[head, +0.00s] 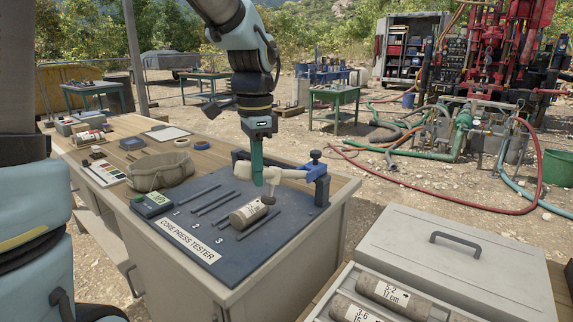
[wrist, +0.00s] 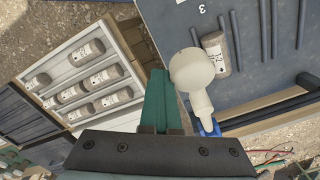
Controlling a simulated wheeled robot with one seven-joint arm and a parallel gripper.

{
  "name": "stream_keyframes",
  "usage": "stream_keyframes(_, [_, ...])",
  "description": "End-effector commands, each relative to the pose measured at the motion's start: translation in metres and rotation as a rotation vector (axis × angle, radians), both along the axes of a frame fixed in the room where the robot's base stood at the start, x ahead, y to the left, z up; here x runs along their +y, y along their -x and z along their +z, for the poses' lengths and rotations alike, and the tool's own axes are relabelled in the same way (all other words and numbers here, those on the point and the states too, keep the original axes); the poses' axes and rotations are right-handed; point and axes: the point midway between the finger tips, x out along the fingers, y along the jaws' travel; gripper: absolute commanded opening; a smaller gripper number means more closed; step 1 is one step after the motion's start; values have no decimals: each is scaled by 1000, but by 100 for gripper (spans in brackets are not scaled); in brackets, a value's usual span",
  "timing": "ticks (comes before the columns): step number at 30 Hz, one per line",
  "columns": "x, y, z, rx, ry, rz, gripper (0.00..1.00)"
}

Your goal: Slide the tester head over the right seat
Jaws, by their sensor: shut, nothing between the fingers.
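The core press tester (head: 189,241) is a dark board with dark rails and seats numbered 1, 2 and 3. A grey-brown labelled core (head: 248,213) lies by the rails at number 3; it also shows in the wrist view (wrist: 215,53). The cream tester head (head: 243,169) is on a blue-ended arm (head: 313,171) at the board's far right; its rounded end shows in the wrist view (wrist: 192,70). My teal gripper (head: 257,183) is shut and empty, pointing down beside the head and partly hiding it. I cannot tell whether they touch.
A core box (head: 387,293) with labelled cores stands at the front right, beside a grey lid with a handle (head: 460,247).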

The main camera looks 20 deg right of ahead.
Motion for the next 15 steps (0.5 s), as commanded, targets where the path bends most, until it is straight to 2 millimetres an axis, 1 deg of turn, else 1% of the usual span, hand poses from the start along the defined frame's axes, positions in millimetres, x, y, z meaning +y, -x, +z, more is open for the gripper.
stream_keyframes(15, [12, -23, 1, -1, 0, 2, 0])
